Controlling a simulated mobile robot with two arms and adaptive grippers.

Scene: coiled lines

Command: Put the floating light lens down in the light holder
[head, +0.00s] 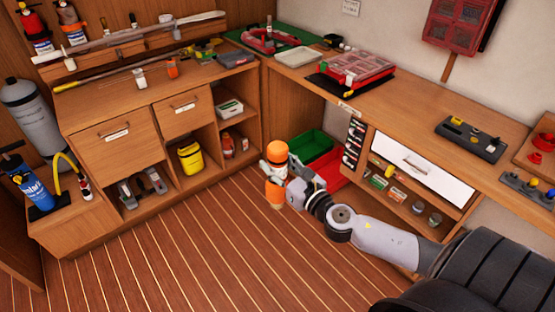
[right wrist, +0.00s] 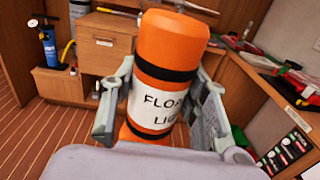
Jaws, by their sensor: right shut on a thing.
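The floating light lens (head: 277,151) appears as an orange cylinder with black bands and a white label. It stands upright in my right gripper (head: 286,176), in front of the gap between the two benches. In the right wrist view the cylinder (right wrist: 170,60) fills the middle, its label partly readable as "FLOA" and "LIG". The fingers of my right gripper (right wrist: 160,105) press on it from both sides. Its lower end is partly hidden by the gripper. I cannot make out which thing is the light holder. My left gripper is not in view.
A green bin (head: 310,146) and a red bin (head: 337,169) stand behind the held cylinder, under the right bench. A small rack (head: 353,143) is fixed at the bench's end. The striped floor (head: 170,250) is clear.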

